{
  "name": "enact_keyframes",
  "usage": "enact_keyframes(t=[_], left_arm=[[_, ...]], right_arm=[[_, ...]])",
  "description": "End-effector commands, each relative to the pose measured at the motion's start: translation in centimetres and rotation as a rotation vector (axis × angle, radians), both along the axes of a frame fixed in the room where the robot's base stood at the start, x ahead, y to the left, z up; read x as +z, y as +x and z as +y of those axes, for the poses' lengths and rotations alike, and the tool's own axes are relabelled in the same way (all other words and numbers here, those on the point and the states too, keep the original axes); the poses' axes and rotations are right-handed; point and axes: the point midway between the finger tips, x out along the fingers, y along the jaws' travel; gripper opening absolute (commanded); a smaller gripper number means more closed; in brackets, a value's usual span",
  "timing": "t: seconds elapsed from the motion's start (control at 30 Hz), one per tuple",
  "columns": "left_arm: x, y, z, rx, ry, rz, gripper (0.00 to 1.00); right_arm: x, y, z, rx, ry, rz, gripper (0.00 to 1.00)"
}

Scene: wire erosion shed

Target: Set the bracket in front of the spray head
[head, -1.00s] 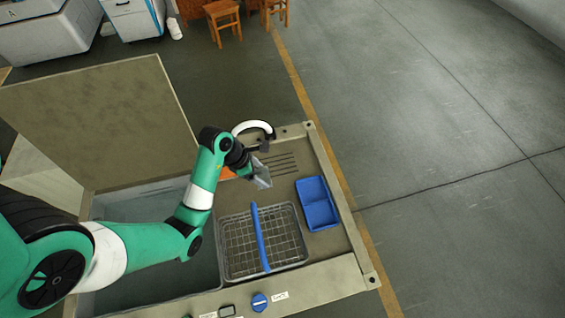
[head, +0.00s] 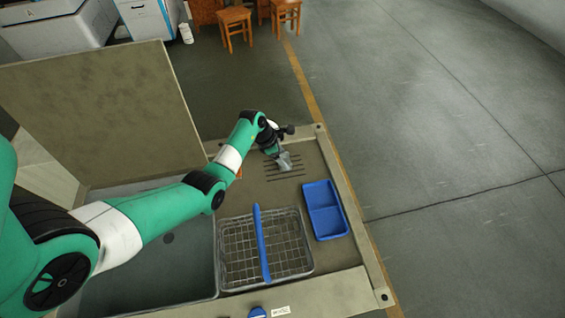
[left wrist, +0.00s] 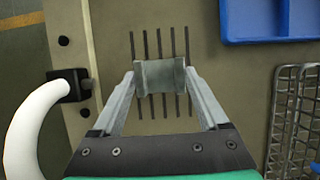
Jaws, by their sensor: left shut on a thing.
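My left gripper (head: 279,156) is shut on a grey metal bracket (head: 286,161), at the slotted part of the bench top. In the left wrist view the bracket (left wrist: 160,74) sits between the two fingertips, over the dark slots. I cannot tell whether it touches the surface. A white curved pipe with a black block (left wrist: 69,86), which looks like the spray head, stands to the left in the left wrist view. In the head view my arm hides most of it. My right gripper is not in view.
A wire basket (head: 287,273) with a blue handle (head: 261,243) stands nearer, beside a sunken basin (head: 150,268). A raised lid (head: 100,115) stands at the back left.

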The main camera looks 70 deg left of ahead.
Motion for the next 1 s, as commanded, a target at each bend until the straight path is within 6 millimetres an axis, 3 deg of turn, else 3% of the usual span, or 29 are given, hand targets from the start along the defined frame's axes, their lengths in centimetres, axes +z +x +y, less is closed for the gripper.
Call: enact_keyframes(t=[0.03,0.1,0.47,0.5,0.63,0.87,1.0], left_arm=[[-1.3,-0.1,-0.1,0.000,-0.002,0.002,0.00],[-2.1,-0.1,-0.1,0.000,-0.001,0.001,0.00],[-2.4,-0.1,-0.1,0.000,-0.001,0.000,0.00],[-2.5,-0.1,-0.1,-0.001,-0.001,0.002,0.79],[-2.4,-0.1,-0.1,-0.001,-0.001,0.002,1.00],[-2.3,-0.1,-0.1,-0.001,-0.001,0.002,1.00],[-0.8,-0.5,0.0,0.000,0.000,0.000,1.00]], right_arm=[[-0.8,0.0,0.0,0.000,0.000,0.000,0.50],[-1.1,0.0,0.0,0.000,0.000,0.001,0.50],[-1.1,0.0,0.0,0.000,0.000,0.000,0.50],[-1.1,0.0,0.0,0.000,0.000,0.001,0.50],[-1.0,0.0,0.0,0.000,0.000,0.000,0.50],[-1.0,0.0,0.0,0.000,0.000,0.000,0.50],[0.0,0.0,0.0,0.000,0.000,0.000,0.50]])
